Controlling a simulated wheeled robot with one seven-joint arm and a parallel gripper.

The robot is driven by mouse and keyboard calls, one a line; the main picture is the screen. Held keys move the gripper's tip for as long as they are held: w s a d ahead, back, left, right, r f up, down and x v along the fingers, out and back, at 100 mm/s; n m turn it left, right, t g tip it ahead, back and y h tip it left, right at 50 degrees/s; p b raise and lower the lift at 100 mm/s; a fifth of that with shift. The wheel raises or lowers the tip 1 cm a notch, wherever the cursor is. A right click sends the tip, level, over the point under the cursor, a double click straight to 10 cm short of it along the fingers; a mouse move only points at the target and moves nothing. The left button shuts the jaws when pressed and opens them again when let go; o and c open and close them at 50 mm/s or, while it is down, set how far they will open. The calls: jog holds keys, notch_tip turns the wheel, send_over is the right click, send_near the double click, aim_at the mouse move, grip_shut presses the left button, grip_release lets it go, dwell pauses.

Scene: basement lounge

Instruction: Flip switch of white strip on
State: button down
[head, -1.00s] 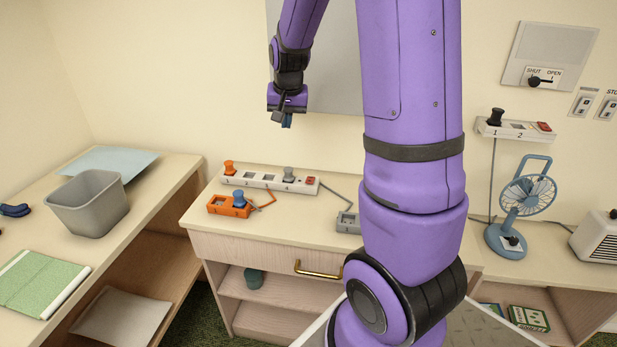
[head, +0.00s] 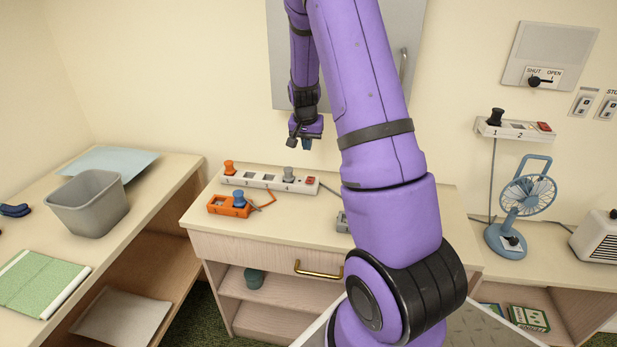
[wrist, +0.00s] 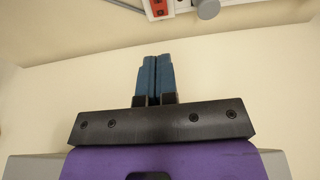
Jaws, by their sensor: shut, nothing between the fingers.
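The white power strip (head: 258,181) lies along the back of the middle cabinet top, with an orange plug at its left end and a grey plug toward its right. Its red switch (head: 310,181) is at the right end. In the wrist view the strip's end shows upside down at the top, with the red switch (wrist: 159,8) beside the grey plug (wrist: 207,9). My gripper (head: 306,145) is above the strip's right end, apart from it. Its blue fingers (wrist: 154,60) are together and empty. The switch's on or off position is too small to tell.
An orange strip (head: 228,206) with a blue plug sits in front of the white one. A grey box (head: 342,222) stands to the right, partly behind my arm. Another white strip (head: 515,130) is on the right wall, above a blue fan (head: 508,240). A grey bin (head: 88,205) stands left.

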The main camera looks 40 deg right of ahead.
aim_at(309, 182)
jog(key=x, duration=1.2)
jog(key=shift+s+a+f, duration=0.15)
jog(key=shift+s+a, duration=0.15)
jog(key=shift+a, duration=0.1)
jog(key=shift+s+a+f, duration=0.1)
jog(key=shift+f, duration=0.8)
jog(key=shift+a+f, duration=0.1)
jog(key=shift+f, duration=0.3)
jog(key=shift+r, duration=0.15)
jog(key=shift+r, duration=0.7)
jog(key=shift+r, duration=0.1)
